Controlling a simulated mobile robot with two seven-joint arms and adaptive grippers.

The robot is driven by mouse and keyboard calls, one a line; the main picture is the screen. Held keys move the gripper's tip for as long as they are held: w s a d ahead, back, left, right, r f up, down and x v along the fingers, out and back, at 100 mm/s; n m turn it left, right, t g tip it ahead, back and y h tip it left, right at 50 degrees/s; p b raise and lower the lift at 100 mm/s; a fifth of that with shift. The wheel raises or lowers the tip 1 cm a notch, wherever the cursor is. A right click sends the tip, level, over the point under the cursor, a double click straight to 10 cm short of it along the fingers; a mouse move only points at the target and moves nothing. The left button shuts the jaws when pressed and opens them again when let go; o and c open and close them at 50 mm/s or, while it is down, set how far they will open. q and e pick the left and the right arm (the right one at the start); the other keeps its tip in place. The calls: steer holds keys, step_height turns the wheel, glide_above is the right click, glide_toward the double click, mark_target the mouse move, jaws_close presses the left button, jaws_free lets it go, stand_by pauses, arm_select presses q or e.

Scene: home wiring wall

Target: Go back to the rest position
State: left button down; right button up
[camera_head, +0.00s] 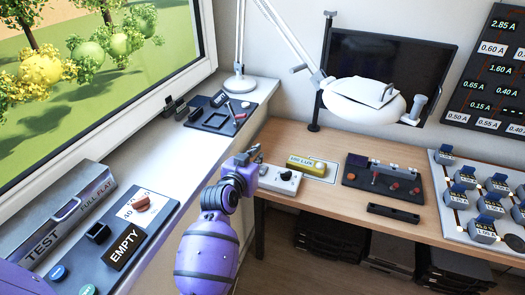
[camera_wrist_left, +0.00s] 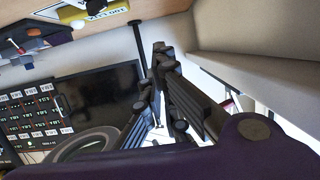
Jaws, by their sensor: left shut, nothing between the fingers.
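My left arm (camera_head: 208,245) is purple and rises from the bottom middle of the head view. My left gripper (camera_head: 252,156) is dark, shut and empty. In the head view it appears just above the white box with a dark knob (camera_head: 282,177), near the left end of the wooden desk; I cannot tell whether it touches anything. In the left wrist view the dark fingers (camera_wrist_left: 158,68) show with nothing held between them. My right gripper is not in view.
The wooden desk (camera_head: 330,198) carries a yellow meter (camera_head: 307,162) and a dark board with knobs (camera_head: 382,182). A white lamp (camera_head: 365,98) hangs before a dark screen (camera_head: 385,60). The left ledge holds a TEST box (camera_head: 55,215) and an EMPTY panel (camera_head: 125,245).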

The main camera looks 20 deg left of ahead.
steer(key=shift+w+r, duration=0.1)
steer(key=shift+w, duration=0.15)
